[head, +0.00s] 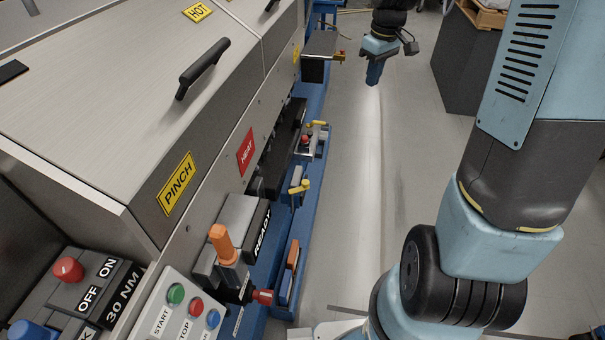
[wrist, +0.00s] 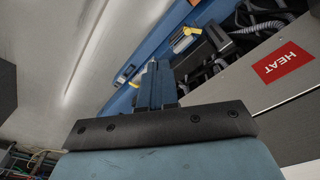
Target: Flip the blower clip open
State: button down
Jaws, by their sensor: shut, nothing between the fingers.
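My gripper (head: 374,76) hangs over the pale floor at the top of the head view, well apart from the machine. Its fingers are together and hold nothing; in the wrist view they show as a blue-grey block (wrist: 155,82). No part is labelled as the blower clip, so I cannot tell which it is. Small yellow-handled fittings sit along the machine's blue base: one on a grey block (head: 316,124), one nearer, a yellow lever (head: 299,187). In the wrist view a yellow handle (wrist: 192,31) lies beyond my fingers, not touching them.
The machine's grey cover (head: 110,80) with a black handle (head: 203,68) fills the left, with PINCH (head: 177,184) and HEAT (head: 246,152) signs. An orange-handled lever (head: 223,245) stands by the control box (head: 185,310). The floor aisle (head: 365,170) is clear. A dark cabinet (head: 463,65) stands right.

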jog(key=w+a+f+n+g+y, duration=0.15)
jog(key=w+f, duration=0.35)
jog(key=f, duration=0.8)
jog(key=w+a+f+n+g+y, duration=0.1)
jog(key=w+a+f+n+y, duration=0.3)
jog(key=f, duration=0.8)
jog(key=w+f+g+y, duration=0.1)
jog(key=w+f, duration=0.5)
jog(key=f, duration=0.7)
jog(key=s+a+f, duration=0.4)
jog(key=a+f, duration=0.4)
jog(key=shift+s, duration=0.3)
